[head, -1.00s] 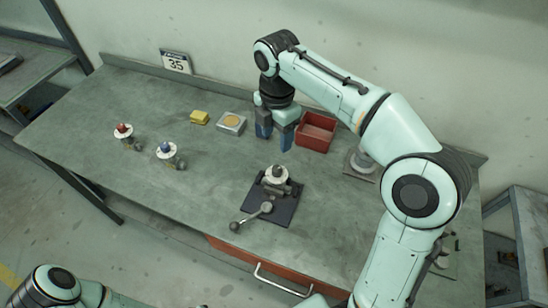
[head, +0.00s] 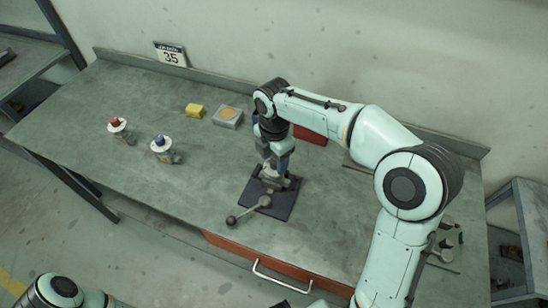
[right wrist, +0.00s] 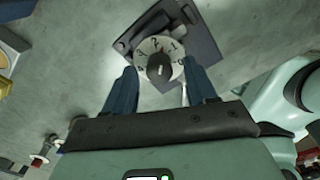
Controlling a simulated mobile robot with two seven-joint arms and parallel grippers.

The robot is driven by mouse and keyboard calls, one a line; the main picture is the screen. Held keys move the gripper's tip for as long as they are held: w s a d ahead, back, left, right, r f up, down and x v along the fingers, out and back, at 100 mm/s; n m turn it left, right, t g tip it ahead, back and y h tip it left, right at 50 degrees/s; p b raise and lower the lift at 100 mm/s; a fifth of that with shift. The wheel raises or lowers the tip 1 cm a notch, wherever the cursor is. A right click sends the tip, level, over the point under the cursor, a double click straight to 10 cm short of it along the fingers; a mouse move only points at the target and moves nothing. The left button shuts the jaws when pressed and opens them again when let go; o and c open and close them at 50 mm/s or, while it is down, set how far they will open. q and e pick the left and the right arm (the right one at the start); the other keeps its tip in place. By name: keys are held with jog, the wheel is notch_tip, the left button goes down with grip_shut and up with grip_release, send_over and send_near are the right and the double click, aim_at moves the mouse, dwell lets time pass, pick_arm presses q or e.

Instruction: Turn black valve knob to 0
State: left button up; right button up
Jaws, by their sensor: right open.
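The black valve knob (right wrist: 160,68) sits on a white round dial (right wrist: 146,47) with the numbers 3, 2, 1 and 0 legible in the right wrist view. Its 0 is at the right of the dial; where the knob points is too small to tell surely. The valve stands on a dark base plate (head: 284,207) in the middle of the bench, its top partly hidden by my gripper in the head view. My right gripper (head: 275,160) is open above the valve, and in the right wrist view its fingers (right wrist: 161,86) flank the dial. My left gripper is outside the frame.
A vise-like lever with a ball end (head: 232,220) reaches forward-left from the base. A red-knob valve (head: 117,126) and a blue-knob valve (head: 160,145) stand left. The bench's left front is clear.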

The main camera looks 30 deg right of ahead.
grip_shut()
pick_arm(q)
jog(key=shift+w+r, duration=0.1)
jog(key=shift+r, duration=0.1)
pick_arm(e)
jog(key=shift+m, duration=0.5)
jog(key=shift+m+p, duration=0.35)
jog(key=shift+m, duration=0.75)
jog(key=m, duration=0.4)
jog(key=shift+w+m+p, duration=0.15)
jog(key=shift+m+p, duration=0.15)
jog(key=shift+p, duration=0.05)
jog(key=m, duration=0.4)
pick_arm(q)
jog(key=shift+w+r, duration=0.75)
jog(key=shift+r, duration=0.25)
pick_arm(e)
jog(key=shift+m, duration=2)
jog(key=shift+d, duration=0.1)
